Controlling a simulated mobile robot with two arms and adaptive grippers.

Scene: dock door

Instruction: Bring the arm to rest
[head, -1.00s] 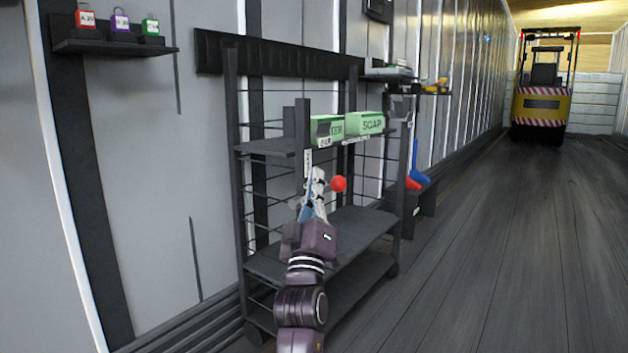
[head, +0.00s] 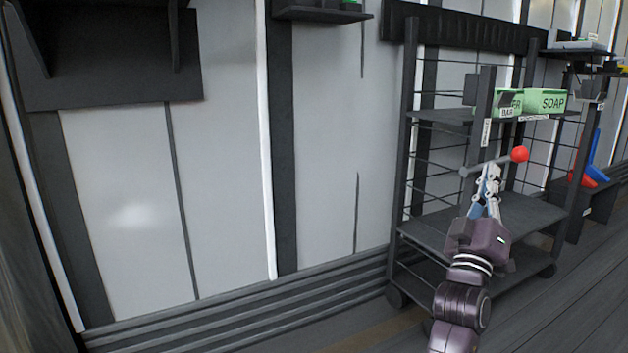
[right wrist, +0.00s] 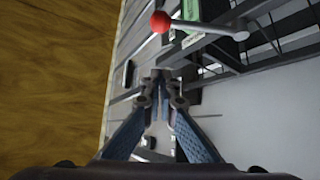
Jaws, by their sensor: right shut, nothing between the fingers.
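My right gripper (head: 490,172) is in front of the dark wire rack (head: 408,130), its fingertips raised between the upper and lower shelves. It is shut and holds nothing. In the right wrist view its fingertips (right wrist: 160,80) meet in the middle. A grey lever with a red ball (head: 519,154) shows just beyond the fingertips; the red ball also shows in the right wrist view (right wrist: 160,22), above the fingers. In that view there is a gap in the picture between fingers and lever. My left gripper is not in view.
Green boxes, one marked SOAP (head: 545,102), stand on the rack's upper shelf. A red and blue object (head: 594,172) is at the right on a low dark stand. A wall shelf (head: 322,13) is at the top. Bare wall panels (head: 220,150) fill the left, and plank floor (head: 570,300) is clear at lower right.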

